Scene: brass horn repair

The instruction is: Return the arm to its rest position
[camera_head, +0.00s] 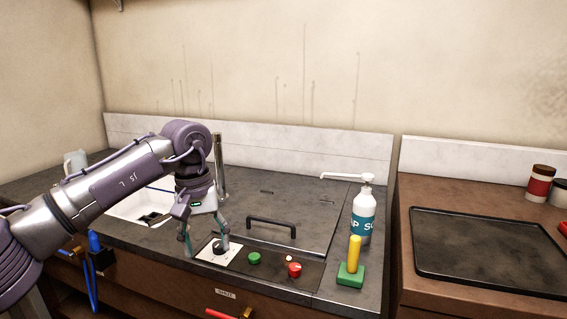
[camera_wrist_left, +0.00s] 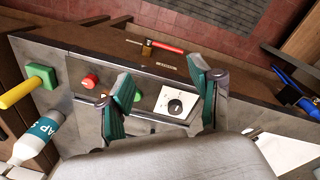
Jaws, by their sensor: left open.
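My left arm (camera_head: 125,180) reaches in from the left in the head view. My left gripper (camera_head: 206,243) is open, pointing down around a black knob (camera_head: 219,248) on a white dial plate. In the left wrist view the two green-padded fingers of the left gripper (camera_wrist_left: 165,98) stand apart, and the black knob (camera_wrist_left: 175,107) shows between them. I cannot tell whether a finger touches the knob. My right gripper is not in view.
A green button (camera_head: 254,258) and red button (camera_head: 294,269) sit right of the dial. A yellow-handled green block (camera_head: 350,275), a soap bottle (camera_head: 363,213) and a lid handle (camera_head: 271,226) stand nearby.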

